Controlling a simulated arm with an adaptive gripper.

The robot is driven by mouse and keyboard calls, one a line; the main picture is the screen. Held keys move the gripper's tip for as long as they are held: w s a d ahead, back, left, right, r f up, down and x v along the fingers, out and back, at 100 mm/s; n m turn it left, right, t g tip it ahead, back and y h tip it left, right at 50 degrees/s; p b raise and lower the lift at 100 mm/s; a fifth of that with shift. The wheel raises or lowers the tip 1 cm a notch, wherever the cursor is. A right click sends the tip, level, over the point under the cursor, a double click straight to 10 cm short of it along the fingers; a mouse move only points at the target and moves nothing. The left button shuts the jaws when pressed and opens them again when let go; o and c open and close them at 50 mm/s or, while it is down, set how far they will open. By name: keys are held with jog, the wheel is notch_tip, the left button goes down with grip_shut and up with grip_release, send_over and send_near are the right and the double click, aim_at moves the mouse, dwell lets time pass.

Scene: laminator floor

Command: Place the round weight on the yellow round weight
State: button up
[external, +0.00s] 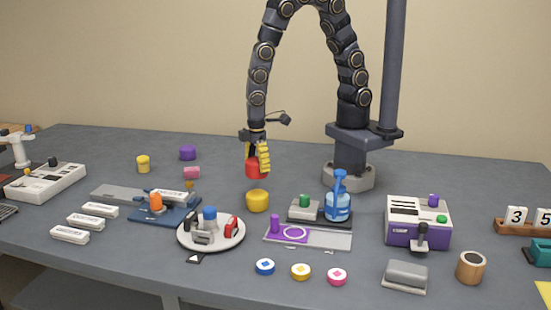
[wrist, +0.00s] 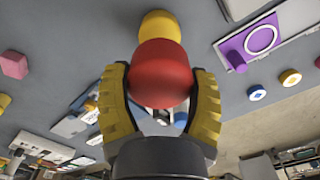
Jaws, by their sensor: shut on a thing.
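A red round weight (external: 255,169) is held between the yellow fingers of my gripper (external: 258,158). In the wrist view the red weight (wrist: 161,73) fills the space between the two fingertips (wrist: 160,95). The yellow round weight (external: 257,201) stands on the table just in front of and below the red one in the external view. In the wrist view the yellow weight (wrist: 159,25) shows beyond the red weight, partly hidden by it. In the external view a gap shows between the two weights.
A white plate (external: 185,236) with small items stands left of the yellow weight. A grey tray (external: 335,240) with a purple pad and a blue bottle (external: 338,203) are to its right. A pink block (external: 192,172) and a purple cylinder (external: 188,152) stand behind left.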

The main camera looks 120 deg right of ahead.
aim_at(257, 192)
jog(key=shift+f, duration=2.4)
jog(key=shift+f, duration=0.1)
jog(key=o, duration=1.1)
notch_tip(257, 192, up, 12)
jog(key=shift+f, duration=0.15)
jog(key=shift+s+r, duration=0.1)
jog(key=shift+r, duration=0.2)
jog(key=s+r, duration=0.6)
jog(key=s, duration=0.4)
jog(key=s+r+g, duration=0.1)
jog(key=s+r, duration=0.5)
jog(key=s, duration=0.4)
jog(key=shift+a+r+g, duration=0.15)
jog(key=shift+a+g, duration=0.05)
jog(key=shift+g, duration=0.1)
